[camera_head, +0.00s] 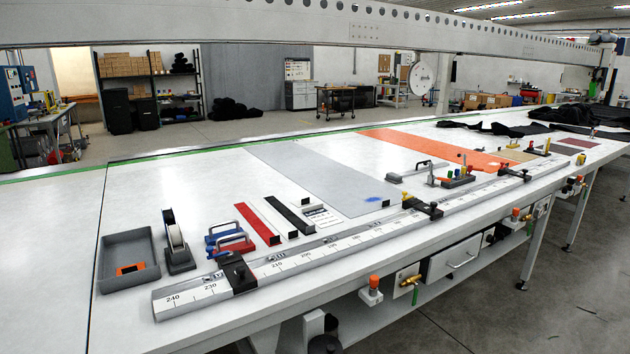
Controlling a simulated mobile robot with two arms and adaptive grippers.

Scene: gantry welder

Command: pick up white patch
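No patch stands out clearly as white in the head view. A pale grey-white sheet (318,178) lies flat across the middle of the long white table, with a small blue mark near its front right corner. A small white card with dark print (322,217) lies at the sheet's front left edge, beside the black strip (289,213). At the table's far right lie a tan patch (516,156) and a dark red patch (579,142), both flat. I cannot tell whether a white patch lies near them against the white top. Neither of my grippers is in view.
A long ruler rail (330,246) with black clamps runs along the table's front edge. A grey tray (127,262), a tape dispenser (175,240), red and blue handled tools (230,238) and a red strip (257,222) stand left. An orange sheet (432,146) and black cloth (497,128) lie farther right.

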